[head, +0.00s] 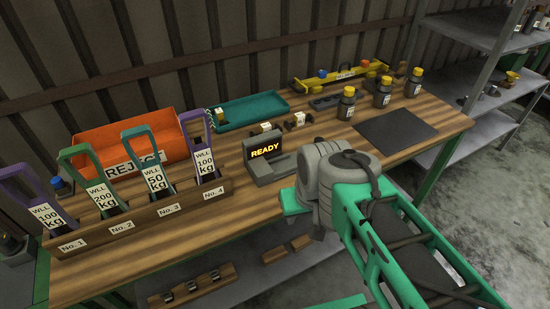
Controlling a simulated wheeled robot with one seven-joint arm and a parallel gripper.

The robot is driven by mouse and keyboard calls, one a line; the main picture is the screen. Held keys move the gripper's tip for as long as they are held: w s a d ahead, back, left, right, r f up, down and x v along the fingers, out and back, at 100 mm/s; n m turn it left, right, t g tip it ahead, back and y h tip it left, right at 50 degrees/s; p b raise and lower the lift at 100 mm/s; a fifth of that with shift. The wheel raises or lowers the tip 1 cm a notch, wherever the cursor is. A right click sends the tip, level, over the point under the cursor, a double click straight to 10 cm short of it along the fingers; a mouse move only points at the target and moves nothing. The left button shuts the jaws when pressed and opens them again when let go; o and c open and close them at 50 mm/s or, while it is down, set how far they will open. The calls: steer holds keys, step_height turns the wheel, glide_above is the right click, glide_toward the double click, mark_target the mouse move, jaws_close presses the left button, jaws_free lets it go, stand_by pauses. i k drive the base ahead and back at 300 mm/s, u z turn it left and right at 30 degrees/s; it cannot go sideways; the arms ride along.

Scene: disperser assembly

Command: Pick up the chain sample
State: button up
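I cannot tell for sure which thing is the chain sample. Several small dark metal pieces (191,286) sit on a wooden strip (227,281) on the lower shelf. My green and grey arm reaches in from the lower right, in front of the bench. My gripper's fingers do not show, so what they hold is hidden.
A device reading READY (265,152) stands mid-bench. A rack (145,222) of labelled handles is at left, with an orange REJECT bin (125,140) behind it. A teal tray (250,108), several dark bottles and a dark mat (396,130) stand farther back and right.

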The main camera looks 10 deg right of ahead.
mark_target(266, 127)
steer(key=u, duration=2.45)
steer(key=k, duration=1.05)
steer(key=z, duration=1.55)
steer(key=i, duration=1)
